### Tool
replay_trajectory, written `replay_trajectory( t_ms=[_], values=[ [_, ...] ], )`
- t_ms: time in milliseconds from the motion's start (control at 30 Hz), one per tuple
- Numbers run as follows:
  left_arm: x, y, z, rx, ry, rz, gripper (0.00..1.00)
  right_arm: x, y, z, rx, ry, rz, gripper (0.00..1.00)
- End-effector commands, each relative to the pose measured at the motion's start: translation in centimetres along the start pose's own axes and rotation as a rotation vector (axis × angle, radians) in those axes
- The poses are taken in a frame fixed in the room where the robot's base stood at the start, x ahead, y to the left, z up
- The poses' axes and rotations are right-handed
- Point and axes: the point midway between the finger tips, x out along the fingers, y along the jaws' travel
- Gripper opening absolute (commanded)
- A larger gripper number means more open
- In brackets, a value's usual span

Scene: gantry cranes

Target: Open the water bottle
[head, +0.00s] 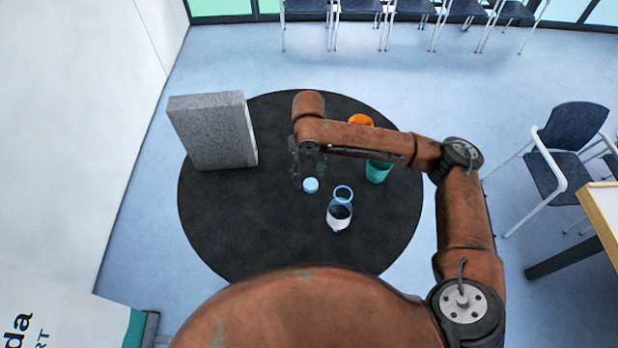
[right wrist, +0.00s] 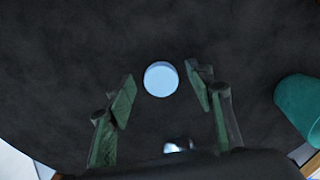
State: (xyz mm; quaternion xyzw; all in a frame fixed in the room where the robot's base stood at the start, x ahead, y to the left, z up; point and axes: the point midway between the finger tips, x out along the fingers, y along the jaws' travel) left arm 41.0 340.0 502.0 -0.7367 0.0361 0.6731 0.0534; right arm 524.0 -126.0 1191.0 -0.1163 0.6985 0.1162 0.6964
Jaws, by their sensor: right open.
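The water bottle (head: 340,218) stands on the round black table, with a blue ring (head: 343,193) at its top end. A light blue round cap (head: 311,185) is to the left of the bottle, apart from it, and seems to lie on the table. My right gripper (head: 307,174) is open above the cap. In the right wrist view the cap (right wrist: 161,78) shows between the two open fingertips and beyond them, and nothing is held. There the bottle (right wrist: 178,146) is mostly hidden by the gripper's body. My left gripper is not in view.
The black table (head: 235,230) also holds a grey speckled block (head: 212,130) at the left, a teal cup (head: 378,172) and an orange object (head: 360,120) partly behind my right arm. The table's left front is clear. Chairs (head: 570,150) stand around.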

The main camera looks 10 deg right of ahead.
Motion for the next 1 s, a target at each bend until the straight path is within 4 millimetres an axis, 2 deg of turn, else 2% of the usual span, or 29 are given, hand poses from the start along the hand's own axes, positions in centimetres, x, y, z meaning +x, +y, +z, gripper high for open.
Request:
replay_trajectory(
  t_ms=[200,400,600,867,1000],
  values=[
    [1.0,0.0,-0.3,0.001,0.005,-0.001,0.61,-4.7,0.0,0.1,-0.001,-0.005,-0.001,0.49],
    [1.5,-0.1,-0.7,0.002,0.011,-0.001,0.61,-8.4,0.0,0.1,-0.001,-0.003,-0.002,0.49],
    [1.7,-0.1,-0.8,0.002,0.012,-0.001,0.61,-10.2,0.0,0.0,-0.001,0.000,-0.001,0.49],
    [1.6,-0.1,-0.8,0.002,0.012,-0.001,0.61,-10.6,0.0,0.0,-0.001,0.001,-0.001,0.49],
    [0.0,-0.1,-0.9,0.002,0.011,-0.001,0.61,-12.3,0.0,0.0,-0.001,0.000,-0.001,0.49]
  ],
)
